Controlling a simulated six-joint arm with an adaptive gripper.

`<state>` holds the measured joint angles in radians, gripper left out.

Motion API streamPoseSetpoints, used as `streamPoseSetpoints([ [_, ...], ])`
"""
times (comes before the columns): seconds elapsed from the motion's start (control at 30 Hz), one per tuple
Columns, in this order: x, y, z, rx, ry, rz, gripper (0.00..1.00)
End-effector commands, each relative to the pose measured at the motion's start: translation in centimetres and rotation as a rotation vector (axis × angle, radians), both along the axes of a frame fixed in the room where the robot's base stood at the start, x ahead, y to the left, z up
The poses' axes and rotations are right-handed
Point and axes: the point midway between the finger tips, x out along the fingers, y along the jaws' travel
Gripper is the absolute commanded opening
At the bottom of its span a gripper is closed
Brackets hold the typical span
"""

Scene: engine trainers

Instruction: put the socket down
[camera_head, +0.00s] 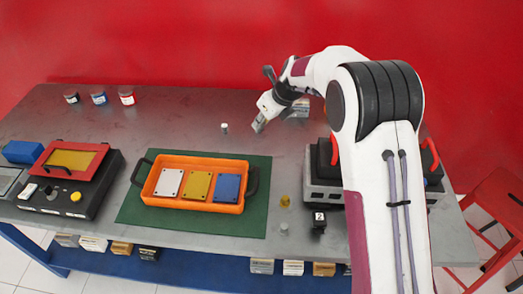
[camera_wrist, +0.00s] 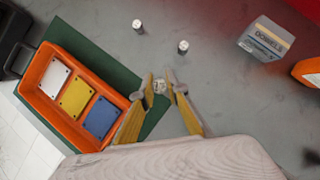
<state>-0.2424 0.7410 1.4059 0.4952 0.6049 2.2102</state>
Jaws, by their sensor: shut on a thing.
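My gripper (camera_head: 259,126) is over the back middle of the table in the head view, pointing down and to the left. In the wrist view its yellowish fingers (camera_wrist: 160,86) are closed around a small silver socket (camera_wrist: 159,87). Most of the socket is hidden by the fingertips, and its gap to the table is hard to tell. A small silver cylinder (camera_head: 224,128) stands on the table to the left of the gripper. The wrist view shows two such cylinders, one upper left (camera_wrist: 137,25) and one nearer (camera_wrist: 183,46), both apart from the fingers.
An orange tray (camera_head: 191,205) with white, yellow and blue plates lies on a green mat (camera_head: 135,212). A dowels box (camera_wrist: 263,40) stands at the back. A yellow cylinder (camera_head: 285,200) and a silver one (camera_head: 284,228) stand right of the mat.

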Motion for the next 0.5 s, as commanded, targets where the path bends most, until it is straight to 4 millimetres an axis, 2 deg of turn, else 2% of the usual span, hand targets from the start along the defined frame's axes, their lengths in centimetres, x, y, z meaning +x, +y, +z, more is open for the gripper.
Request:
streamPoseSetpoints([
  [0.17,0.0,0.0,-1.3,-0.001,0.002,0.000,0.00],
  [0.5,0.0,0.0,-5.6,0.000,0.002,0.000,0.00],
])
